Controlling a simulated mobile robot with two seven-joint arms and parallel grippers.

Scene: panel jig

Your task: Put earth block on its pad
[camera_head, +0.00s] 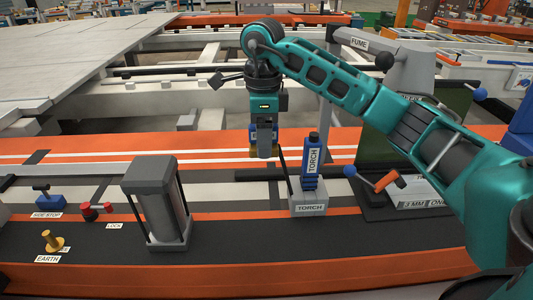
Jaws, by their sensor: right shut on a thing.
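My right gripper (264,153) points down above the orange and grey bench, left of the torch. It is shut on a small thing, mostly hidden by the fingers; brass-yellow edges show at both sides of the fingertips. I take it to be the earth block. At the front left, a brass stud (52,242) stands on the dark bench strip behind a white EARTH label (47,259). The gripper is well to the right of and behind that label. My left gripper is not in view.
A tall grey unit (154,205) stands between the gripper and the EARTH label. A blue torch (311,165) stands upright in its grey TORCH holder (308,203). A blue side stop (50,201) and red lock (96,211) sit at left. The front strip right of centre is clear.

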